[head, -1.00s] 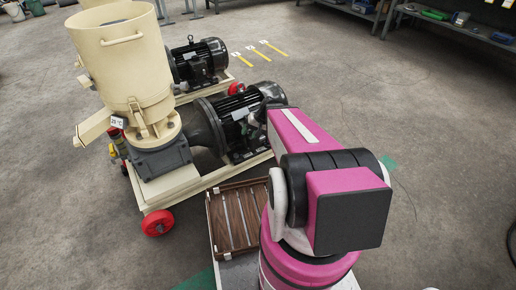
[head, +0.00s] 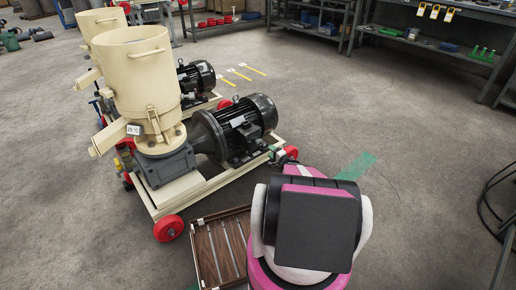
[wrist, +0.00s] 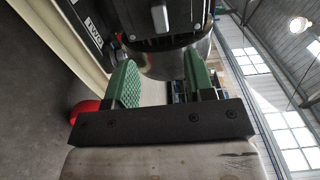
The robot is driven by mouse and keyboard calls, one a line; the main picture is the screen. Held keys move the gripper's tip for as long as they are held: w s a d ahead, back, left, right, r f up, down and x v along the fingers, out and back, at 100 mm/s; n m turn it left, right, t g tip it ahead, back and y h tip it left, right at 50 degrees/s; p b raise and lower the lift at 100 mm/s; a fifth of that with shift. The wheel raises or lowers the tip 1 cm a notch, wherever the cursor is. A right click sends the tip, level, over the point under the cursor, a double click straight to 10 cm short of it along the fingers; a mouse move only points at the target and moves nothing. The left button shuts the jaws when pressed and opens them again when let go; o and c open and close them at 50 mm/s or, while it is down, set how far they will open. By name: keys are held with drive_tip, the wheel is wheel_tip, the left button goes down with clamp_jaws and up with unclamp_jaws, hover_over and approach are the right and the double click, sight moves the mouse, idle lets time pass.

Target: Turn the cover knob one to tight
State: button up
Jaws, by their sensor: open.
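The near pellet mill has a beige hopper (head: 135,75), a grey gearbox and a black ribbed motor (head: 248,118) on a beige wheeled frame.
Red wheels (head: 168,228) stick out from the mill frame. A brown slatted tray (head: 208,255) lies between the frame and my arm. A second mill (head: 98,22) stands behind. Shelving (head: 420,42) lines the back, with open floor between.

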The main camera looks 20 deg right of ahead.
sight(259, 142)
drive_tip(key=x, duration=1)
drive_tip(key=shift+w+a, duration=0.1)
drive_tip(key=shift+w, duration=0.2)
clamp_jaws()
